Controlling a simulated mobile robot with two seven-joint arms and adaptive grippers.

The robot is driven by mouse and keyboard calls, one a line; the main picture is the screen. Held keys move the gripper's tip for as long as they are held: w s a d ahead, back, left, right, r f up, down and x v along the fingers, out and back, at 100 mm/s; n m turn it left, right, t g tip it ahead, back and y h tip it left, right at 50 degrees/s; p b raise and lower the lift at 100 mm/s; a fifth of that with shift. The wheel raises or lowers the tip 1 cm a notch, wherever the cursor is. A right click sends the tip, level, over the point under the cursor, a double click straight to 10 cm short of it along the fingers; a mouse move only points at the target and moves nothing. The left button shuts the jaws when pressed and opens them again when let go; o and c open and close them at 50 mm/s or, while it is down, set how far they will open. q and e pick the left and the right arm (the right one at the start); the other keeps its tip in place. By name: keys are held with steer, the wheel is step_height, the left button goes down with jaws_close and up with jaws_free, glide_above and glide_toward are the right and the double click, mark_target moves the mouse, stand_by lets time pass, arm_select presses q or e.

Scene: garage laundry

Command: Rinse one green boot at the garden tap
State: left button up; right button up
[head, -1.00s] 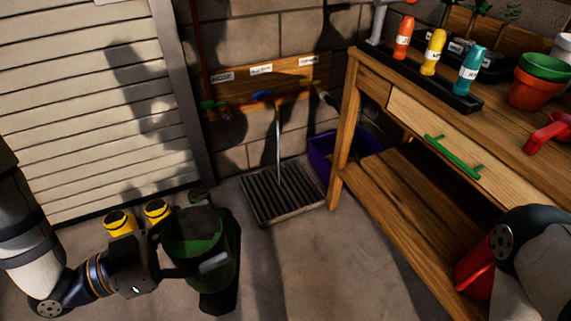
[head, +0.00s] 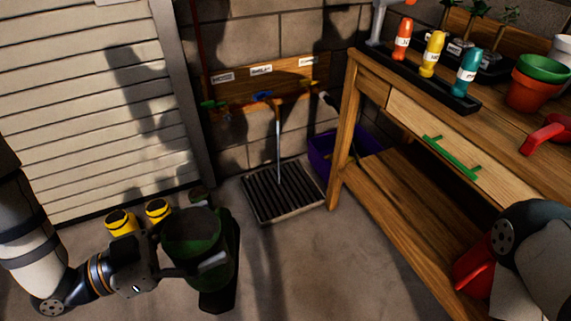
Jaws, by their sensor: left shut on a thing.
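My left gripper (head: 183,271) is shut on a dark green boot (head: 196,228). The boot is upright, its open top facing up, at the lower left in the head view. Its foot points down and is partly in shadow. The garden taps sit on a wooden board (head: 285,80) on the block wall. The boot is apart from the stream, nearer to me and to the left. My right gripper is out of view.
Two yellow boots (head: 120,221) stand behind my left gripper. A purple crate (head: 320,158) sits right of the grate. A wooden bench (head: 345,130) with bottles (head: 432,54) and pots fills the right. Bare floor (head: 300,265) lies between boot and bench.

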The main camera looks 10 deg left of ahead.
mark_target(174, 259)
arm_select(q)
steer(key=s, duration=0.1)
steer(key=s+a, duration=0.1)
steer(key=s, duration=0.1)
steer(key=s+a+p, duration=0.1)
steer(key=shift+s+a+r, duration=0.15)
steer(key=shift+s+a, duration=0.05)
steer(key=shift+a, duration=0.05)
steer(key=shift+s+a+p, duration=0.2)
steer(key=shift+s+a, duration=0.1)
steer(key=shift+s, duration=0.3)
steer(key=shift+s+a+p, duration=0.15)
steer(key=shift+s+a, duration=0.15)
steer(key=shift+s, duration=0.25)
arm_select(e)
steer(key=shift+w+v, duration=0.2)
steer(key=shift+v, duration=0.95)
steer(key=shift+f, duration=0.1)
arm_select(q)
steer(key=s+a+r+p, duration=0.2)
steer(key=s+r+p, duration=0.1)
steer(key=s, duration=0.1)
steer(key=shift+s+a+r+p, duration=0.2)
steer(key=shift+a+r+p, duration=0.05)
steer(key=shift+r+p, duration=0.15)
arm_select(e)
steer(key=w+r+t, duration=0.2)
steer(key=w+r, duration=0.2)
